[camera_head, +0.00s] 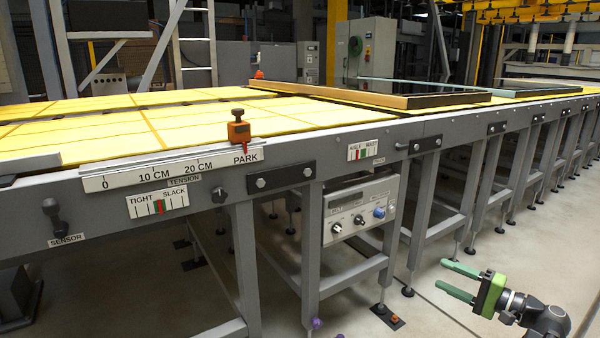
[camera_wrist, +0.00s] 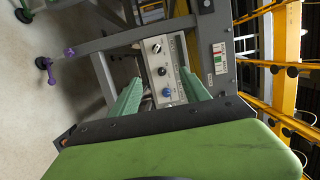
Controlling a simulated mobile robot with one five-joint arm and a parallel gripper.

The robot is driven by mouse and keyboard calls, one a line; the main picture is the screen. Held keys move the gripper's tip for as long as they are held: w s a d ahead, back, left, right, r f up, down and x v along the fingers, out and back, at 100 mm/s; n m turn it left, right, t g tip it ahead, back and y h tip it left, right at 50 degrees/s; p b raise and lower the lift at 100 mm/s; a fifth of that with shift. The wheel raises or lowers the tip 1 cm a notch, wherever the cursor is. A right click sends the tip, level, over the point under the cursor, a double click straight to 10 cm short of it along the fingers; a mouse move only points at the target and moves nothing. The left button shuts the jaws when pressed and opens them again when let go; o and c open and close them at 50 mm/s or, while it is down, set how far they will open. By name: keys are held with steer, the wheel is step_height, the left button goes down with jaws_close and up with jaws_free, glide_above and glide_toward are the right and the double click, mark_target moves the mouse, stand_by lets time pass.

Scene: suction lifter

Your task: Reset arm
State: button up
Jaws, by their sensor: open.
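My gripper (camera_head: 458,280) is at the lower right of the head view, with two green fingers apart and nothing between them. It is held in the air in front of the conveyor table, clear of its legs. In the wrist view, my gripper (camera_wrist: 162,98) shows its green fingers spread towards the grey control box (camera_wrist: 165,72) under the table. The control box (camera_head: 358,211) has black and blue knobs and hangs below the table frame in the head view. The gripper touches nothing that I can see.
The long conveyor table (camera_head: 400,133) with yellow belts runs across the head view. An orange slider (camera_head: 238,130) stands at PARK on the ruler (camera_head: 165,172). A framed panel (camera_head: 385,98) lies on the belt. The floor (camera_head: 400,318) around my gripper is open.

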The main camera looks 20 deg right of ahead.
steer(key=w+a+f+n+g+y+p, duration=0.1)
steer(key=w+a+n+g+p, duration=0.3)
steer(key=a, duration=0.7)
steer(key=w+a+f+n+g+y+b, duration=0.1)
steer(key=w+a+g+y, duration=0.1)
steer(key=w+a, duration=0.65)
steer(key=w+a+n+g+y+p, duration=0.1)
steer(key=w+a+n+g+p, duration=0.15)
steer(key=a, duration=1.15)
steer(key=s+a+f+n+g+h+p, duration=0.25)
steer(key=a+f+g+h, duration=0.2)
steer(key=a, duration=0.45)
steer(key=s+a+f+n+g+h+p, duration=0.1)
steer(key=s+a+f+n+g+h, duration=0.2)
steer(key=a+f, duration=0.45)
steer(key=d+h, duration=0.5)
steer(key=d, duration=0.3)
step_height(320, 180, up, 37)
steer(key=p, duration=3.7)
steer(key=shift+s+a, duration=0.15)
steer(key=shift+s, duration=0.1)
